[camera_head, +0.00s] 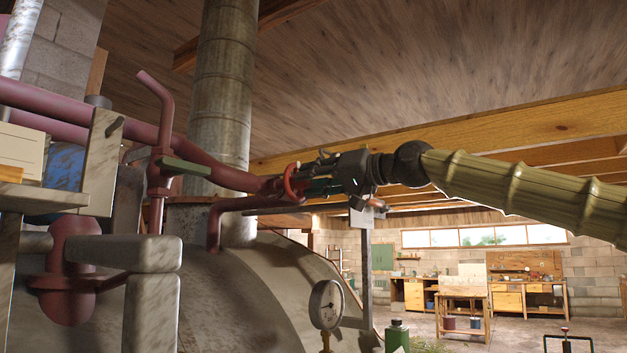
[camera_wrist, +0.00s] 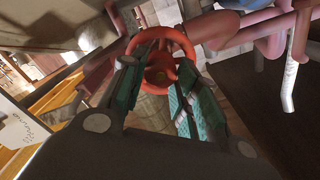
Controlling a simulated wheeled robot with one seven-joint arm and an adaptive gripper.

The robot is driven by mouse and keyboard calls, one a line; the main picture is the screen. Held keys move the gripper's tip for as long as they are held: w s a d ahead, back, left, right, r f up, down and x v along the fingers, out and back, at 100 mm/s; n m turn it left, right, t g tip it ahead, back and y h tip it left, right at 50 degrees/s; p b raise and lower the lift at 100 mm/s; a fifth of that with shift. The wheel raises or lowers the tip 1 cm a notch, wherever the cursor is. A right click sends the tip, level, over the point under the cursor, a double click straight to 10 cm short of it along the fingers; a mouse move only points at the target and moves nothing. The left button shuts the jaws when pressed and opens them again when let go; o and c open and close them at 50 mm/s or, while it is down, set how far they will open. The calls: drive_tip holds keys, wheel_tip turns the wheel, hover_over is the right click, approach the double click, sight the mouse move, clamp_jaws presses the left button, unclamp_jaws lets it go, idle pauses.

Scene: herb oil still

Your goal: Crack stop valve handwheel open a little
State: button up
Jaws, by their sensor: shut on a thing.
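The stop valve handwheel (camera_wrist: 161,37) is a red-orange ring on the dark red pipework, seen close up in the wrist view. In the head view the handwheel (camera_head: 290,183) shows edge-on at the end of a pipe. My gripper (camera_head: 305,187) comes in from the right and is shut on the handwheel. In the wrist view the teal fingers of my gripper (camera_wrist: 158,85) reach to the wheel's near rim, one on each side of its middle. The exact contact of the fingertips is partly hidden by the rim.
Dark red pipes (camera_head: 225,172) run left of the handwheel, with a green lever (camera_head: 184,167) on one. A metal flue (camera_head: 222,90) rises behind. A pressure gauge (camera_head: 326,304) stands below on the large rounded vessel (camera_head: 225,300). Workbenches (camera_head: 510,296) are far back at right.

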drive_tip(key=shift+n+b, duration=0.3)
drive_tip(key=shift+n, duration=4)
drive_tip(key=o, duration=1)
drive_tip(key=v, duration=1.2)
drive_tip(key=shift+d, duration=0.1)
